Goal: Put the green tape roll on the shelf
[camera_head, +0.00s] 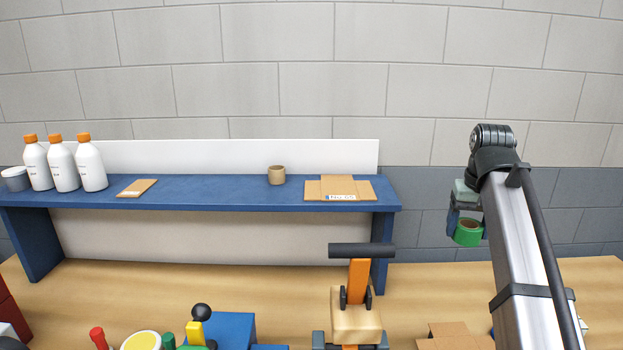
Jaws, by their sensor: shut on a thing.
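The green tape roll (468,237) hangs in the air at the right, with its brown core showing at the top. My gripper (467,222) points down and is shut on the roll. The fingers are partly hidden by my wrist and arm. The blue shelf (225,190) stands at the back of the wooden table, to the left of the roll. The roll is apart from the shelf, beyond its right end.
On the shelf are white bottles (90,168) with orange caps, a grey roll (15,180), a small cardboard piece (137,188), a tan tape roll (277,175) and a flat carton (340,188). An orange tool with a black handle (362,250) rises in front of the shelf's right end.

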